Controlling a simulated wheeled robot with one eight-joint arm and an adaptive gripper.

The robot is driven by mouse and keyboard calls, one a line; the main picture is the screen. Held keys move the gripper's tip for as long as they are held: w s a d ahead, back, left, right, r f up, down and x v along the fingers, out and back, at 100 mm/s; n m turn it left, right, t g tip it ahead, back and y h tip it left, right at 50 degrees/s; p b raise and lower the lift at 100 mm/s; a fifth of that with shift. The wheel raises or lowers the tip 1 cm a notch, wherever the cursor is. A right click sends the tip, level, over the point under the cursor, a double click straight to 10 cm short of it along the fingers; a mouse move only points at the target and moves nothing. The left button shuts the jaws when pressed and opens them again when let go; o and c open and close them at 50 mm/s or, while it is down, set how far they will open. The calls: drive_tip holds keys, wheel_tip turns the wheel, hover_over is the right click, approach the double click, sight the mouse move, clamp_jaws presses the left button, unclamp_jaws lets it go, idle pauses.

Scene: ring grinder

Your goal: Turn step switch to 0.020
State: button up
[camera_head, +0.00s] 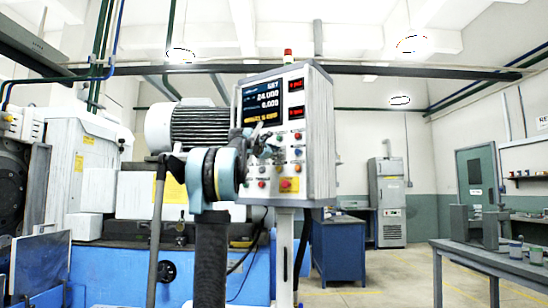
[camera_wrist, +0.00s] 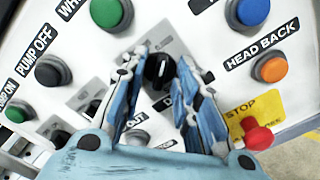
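The control panel (camera_head: 316,150) stands upright in the head view, with a lit screen (camera_head: 262,104) whose small text is hard to read. My gripper (camera_head: 262,142) is in front of its button area. In the wrist view my gripper (camera_wrist: 161,58) is open, its two blue fingers pointing at the panel. A black rotary knob (camera_wrist: 157,71) with a white mark on a grey plate shows between the fingers, with a gap visible on each side. Its label is mostly covered by the fingers, so I cannot tell its setting or confirm that it is the step switch.
Around the knob are a green button (camera_wrist: 107,12), a black PUMP OFF button (camera_wrist: 52,71), an orange HEAD BACK button (camera_wrist: 271,67), a blue button (camera_wrist: 248,11) and a red stop button (camera_wrist: 257,136) close to the right finger. A grey table (camera_head: 490,258) stands at right.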

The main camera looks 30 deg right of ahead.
drive_tip(key=v, duration=1.2)
drive_tip(key=shift+f, duration=0.1)
idle(0.4)
